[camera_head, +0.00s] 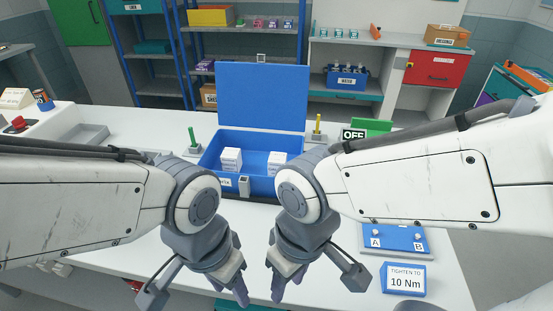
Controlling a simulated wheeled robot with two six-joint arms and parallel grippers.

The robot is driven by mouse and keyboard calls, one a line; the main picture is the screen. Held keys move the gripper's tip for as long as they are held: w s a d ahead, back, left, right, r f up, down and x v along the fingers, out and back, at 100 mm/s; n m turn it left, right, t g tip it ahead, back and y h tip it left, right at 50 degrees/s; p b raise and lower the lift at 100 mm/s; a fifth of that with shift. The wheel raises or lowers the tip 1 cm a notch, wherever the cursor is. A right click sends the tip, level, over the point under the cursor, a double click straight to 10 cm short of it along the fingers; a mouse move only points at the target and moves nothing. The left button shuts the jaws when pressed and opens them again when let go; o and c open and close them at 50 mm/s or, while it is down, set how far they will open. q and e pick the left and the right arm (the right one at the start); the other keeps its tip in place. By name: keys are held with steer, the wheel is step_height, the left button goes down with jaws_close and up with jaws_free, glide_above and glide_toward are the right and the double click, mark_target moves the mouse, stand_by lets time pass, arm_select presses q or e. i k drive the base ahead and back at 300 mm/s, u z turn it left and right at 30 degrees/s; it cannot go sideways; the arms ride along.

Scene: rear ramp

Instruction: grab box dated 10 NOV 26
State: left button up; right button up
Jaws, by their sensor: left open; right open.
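Two small white boxes stand inside an open blue case (258,184), whose lid is raised at the back. One white box (231,160) is at the left of the case and the other white box (277,162) at the right. Both carry small print, too small for me to read a date. My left gripper (236,284) is open and empty, in front of the case and nearer to me. My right gripper (285,281) is also open and empty, just right of the left one. My arms hide parts of the case's front and sides.
A green post (193,143) and a yellow post (317,127) flank the case. An OFF sign (353,134), a blue A/B panel (405,240) and a "10 Nm" sign (404,280) are on the right. A grey tray (85,134) lies left. Shelves stand behind.

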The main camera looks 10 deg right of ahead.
mark_target(230, 158)
steer(key=k, duration=0.55)
steer(key=u, duration=0.15)
steer(key=i, duration=1.1)
steer(key=u, duration=1)
